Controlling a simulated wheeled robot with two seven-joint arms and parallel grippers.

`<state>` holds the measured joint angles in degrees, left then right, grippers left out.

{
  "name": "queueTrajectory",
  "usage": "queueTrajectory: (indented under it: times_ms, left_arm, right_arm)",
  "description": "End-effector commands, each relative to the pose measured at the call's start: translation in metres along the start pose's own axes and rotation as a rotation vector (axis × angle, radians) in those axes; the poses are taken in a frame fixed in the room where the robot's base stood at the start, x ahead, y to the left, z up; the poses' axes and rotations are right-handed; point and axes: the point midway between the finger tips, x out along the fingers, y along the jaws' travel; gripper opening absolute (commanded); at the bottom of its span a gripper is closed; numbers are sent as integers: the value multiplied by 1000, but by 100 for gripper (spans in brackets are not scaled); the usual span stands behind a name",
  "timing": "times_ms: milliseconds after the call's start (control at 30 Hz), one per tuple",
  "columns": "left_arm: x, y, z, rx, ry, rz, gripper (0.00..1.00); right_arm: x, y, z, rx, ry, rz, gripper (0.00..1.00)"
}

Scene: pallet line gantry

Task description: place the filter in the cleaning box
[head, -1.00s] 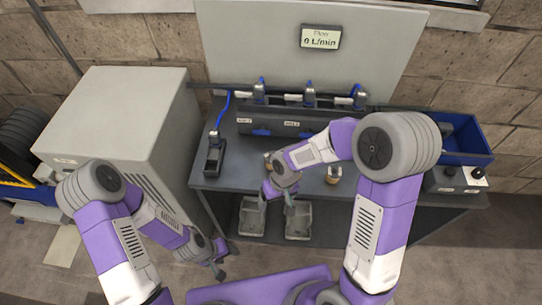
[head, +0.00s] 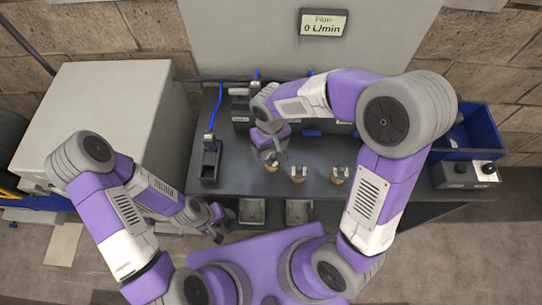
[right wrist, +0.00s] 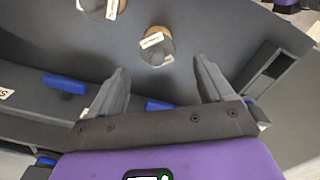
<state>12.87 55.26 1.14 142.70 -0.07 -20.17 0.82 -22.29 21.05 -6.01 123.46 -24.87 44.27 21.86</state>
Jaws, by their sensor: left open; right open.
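Several small tan cylinders with grey-and-white tops, which look like filters, stand in a row on the dark table: a left one (head: 272,165), a middle one (head: 299,174) and a right one (head: 340,175). My right gripper (head: 275,150) is open above the table, close to the left one. In the right wrist view, one cylinder (right wrist: 158,46) shows beyond the gap between the open fingers, apart from them. Another (right wrist: 100,8) is cut by the top edge. My left gripper (head: 221,222) is open and empty, low near the table's front left. I cannot tell which container is the cleaning box.
A blue bin (head: 485,130) stands at the table's right end, behind a grey control box (head: 465,174). A black holder (head: 210,162) with a blue hose is at the left. Two grey trays (head: 252,211) (head: 299,211) sit below the front edge. A large cabinet (head: 100,110) stands left.

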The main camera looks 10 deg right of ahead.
Motion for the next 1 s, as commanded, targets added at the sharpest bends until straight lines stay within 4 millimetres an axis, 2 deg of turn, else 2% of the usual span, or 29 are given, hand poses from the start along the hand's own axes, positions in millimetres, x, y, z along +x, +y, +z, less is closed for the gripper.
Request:
queueTrajectory:
  times_ms: [333,667,1000]
  left_arm:
    - [16,-6,-1,0,0,0,56]
    - [16,-6,-1,0,0,0,56]
    - [16,-6,-1,0,0,0,56]
  right_arm:
    - [50,3,6,0,-3,0,81]
    - [55,2,5,1,0,-1,81]
    - [55,2,5,0,0,-1,28]
